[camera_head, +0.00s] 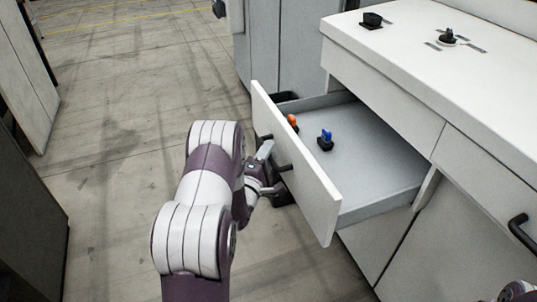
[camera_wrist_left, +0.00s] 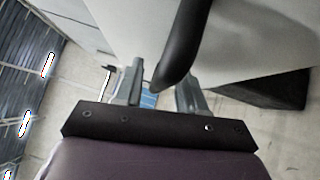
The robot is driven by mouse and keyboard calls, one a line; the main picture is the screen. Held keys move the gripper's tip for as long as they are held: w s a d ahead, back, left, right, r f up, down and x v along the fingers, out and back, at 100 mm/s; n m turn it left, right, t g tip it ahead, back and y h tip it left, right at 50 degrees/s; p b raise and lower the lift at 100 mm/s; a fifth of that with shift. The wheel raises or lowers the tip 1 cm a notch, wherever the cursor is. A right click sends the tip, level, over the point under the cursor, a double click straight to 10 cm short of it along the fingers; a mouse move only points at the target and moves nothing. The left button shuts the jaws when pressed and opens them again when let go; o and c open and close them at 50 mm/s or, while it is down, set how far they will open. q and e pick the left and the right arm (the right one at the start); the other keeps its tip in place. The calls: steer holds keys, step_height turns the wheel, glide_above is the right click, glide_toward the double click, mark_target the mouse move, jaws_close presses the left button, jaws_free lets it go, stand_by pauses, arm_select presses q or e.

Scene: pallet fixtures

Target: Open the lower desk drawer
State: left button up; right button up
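The desk drawer (camera_head: 385,178) below the desk's top slab is pulled well out, and its grey inside shows. Its white front (camera_head: 300,165) faces my left arm. A black bar handle (camera_head: 284,167) on the front is partly hidden by my left gripper (camera_head: 266,168). In the left wrist view the handle (camera_wrist_left: 180,50) comes down from the top and ends between the two fingers of my left gripper (camera_wrist_left: 162,92). The fingers lie on either side of it; whether they press on it is unclear.
A blue-and-black piece (camera_head: 325,141) and an orange piece (camera_head: 292,120) lie in the drawer. The white desktop (camera_head: 420,50) carries small black fixtures (camera_head: 372,20). Another drawer handle (camera_head: 522,232) is at the right. Open concrete floor (camera_head: 120,130) lies to the left.

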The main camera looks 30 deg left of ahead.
arm_select(q)
steer(key=shift+s, duration=0.1)
steer(key=s+d+f, duration=0.1)
steer(key=s, duration=1.1)
steer(key=shift+s+d+f+p, duration=0.15)
steer(key=shift+d+f+p, duration=0.15)
steer(key=shift+f+p, duration=0.1)
